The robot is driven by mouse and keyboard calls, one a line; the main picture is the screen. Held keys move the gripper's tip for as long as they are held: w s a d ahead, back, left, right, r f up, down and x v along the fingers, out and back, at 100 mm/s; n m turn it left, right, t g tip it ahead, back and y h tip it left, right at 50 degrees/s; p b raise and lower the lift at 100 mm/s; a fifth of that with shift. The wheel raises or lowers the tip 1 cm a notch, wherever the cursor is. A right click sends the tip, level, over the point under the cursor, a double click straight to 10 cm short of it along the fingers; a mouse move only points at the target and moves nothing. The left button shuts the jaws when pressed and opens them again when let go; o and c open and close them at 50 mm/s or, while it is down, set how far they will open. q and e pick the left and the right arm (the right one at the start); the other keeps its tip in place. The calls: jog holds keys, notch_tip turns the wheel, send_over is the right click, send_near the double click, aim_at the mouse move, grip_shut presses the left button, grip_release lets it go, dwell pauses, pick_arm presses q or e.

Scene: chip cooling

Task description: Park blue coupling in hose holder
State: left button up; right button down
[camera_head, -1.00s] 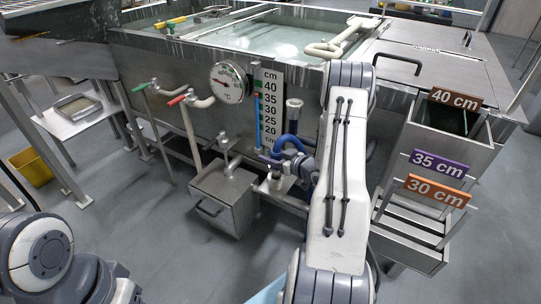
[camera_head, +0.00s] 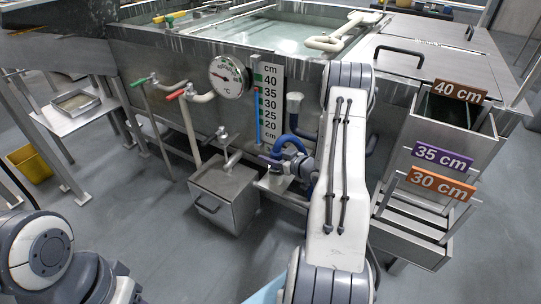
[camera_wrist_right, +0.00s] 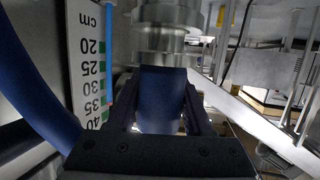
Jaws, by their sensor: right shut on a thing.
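My right gripper (camera_head: 277,164) is low in front of the tank, beside the white level scale. In the right wrist view its jaws are shut on the blue coupling (camera_wrist_right: 162,100). A round metal fitting (camera_wrist_right: 165,45) is directly in line with the coupling's end; I cannot tell whether they touch. A blue hose (camera_head: 290,141) loops up behind the gripper, and it shows at left in the wrist view (camera_wrist_right: 35,85). I cannot clearly make out the hose holder. My left gripper is not in view; only part of the left arm shows at lower left.
The level scale (camera_head: 269,104) stands on the tank front, close to the gripper. A metal box (camera_head: 224,195) is at left under a tap. Stepped racks with a 40 cm sign (camera_head: 460,91), a 35 cm sign (camera_head: 442,156) and a 30 cm sign (camera_head: 441,184) are at right.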

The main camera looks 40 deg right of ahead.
jog(key=shift+f+b, duration=0.55)
jog(key=shift+f, duration=0.25)
jog(key=shift+c, duration=1.1)
grip_release()
jog(key=shift+s, duration=0.1)
jog(key=v, duration=1)
jog(key=shift+p, duration=0.45)
